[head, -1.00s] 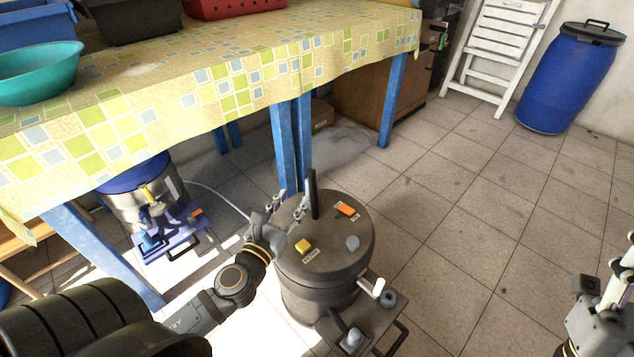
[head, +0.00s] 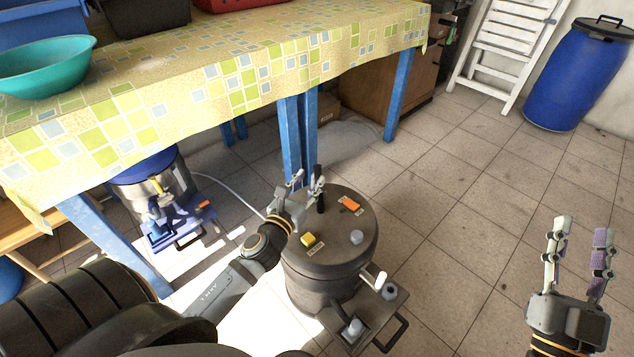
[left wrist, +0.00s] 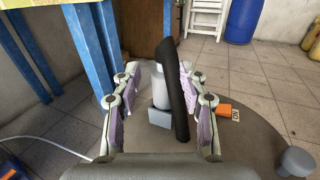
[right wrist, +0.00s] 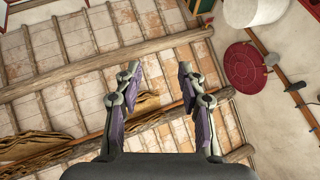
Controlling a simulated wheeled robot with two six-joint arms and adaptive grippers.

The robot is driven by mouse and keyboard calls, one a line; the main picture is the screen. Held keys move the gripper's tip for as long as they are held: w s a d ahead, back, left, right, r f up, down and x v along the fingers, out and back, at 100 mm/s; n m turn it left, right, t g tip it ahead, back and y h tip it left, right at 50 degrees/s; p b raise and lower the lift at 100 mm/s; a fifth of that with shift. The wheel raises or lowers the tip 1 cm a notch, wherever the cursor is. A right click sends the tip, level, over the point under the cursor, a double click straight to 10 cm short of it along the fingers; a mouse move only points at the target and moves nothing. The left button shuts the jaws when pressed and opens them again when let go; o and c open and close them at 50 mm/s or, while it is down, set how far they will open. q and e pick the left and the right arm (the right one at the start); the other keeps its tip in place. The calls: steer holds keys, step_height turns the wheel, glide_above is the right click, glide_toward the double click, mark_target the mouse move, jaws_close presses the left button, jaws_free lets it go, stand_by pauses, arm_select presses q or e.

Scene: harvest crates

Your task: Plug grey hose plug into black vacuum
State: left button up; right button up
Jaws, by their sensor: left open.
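The black vacuum (head: 322,265) is a dark drum standing on the floor in the head view, with a yellow knob, orange switch and grey knob on its lid. My left gripper (head: 308,178) is open over the far side of the lid. In the left wrist view a grey cylinder on a grey block (left wrist: 160,97), possibly the hose plug, and a slanted black bar (left wrist: 178,88) stand between its spread fingers (left wrist: 160,75). Contact cannot be told. A white elbow (head: 375,279) sticks out of the drum's side. My right gripper (head: 583,230) is open and empty.
A table with a yellow checked cloth (head: 235,85) stands behind, its blue leg (head: 290,140) close beyond the vacuum. A steel and blue vacuum (head: 155,190) sits under it. A blue barrel (head: 567,80) and white ladder (head: 500,60) are at the back. Floor at right is clear.

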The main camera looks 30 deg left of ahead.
mark_target(316, 174)
arm_select(q)
steer(key=w+p, duration=0.1)
steer(key=w, duration=0.3)
steer(key=shift+w+d, duration=0.15)
steer(key=shift+w, duration=0.1)
jaws_close()
arm_select(e)
step_height(316, 174, down, 11)
steer(key=w+g, duration=0.1)
steer(key=g, duration=0.4)
steer(key=shift+w+r+m+h, duration=0.15)
steer(key=shift+w+m+h, duration=0.15)
steer(key=shift+w+h, duration=0.1)
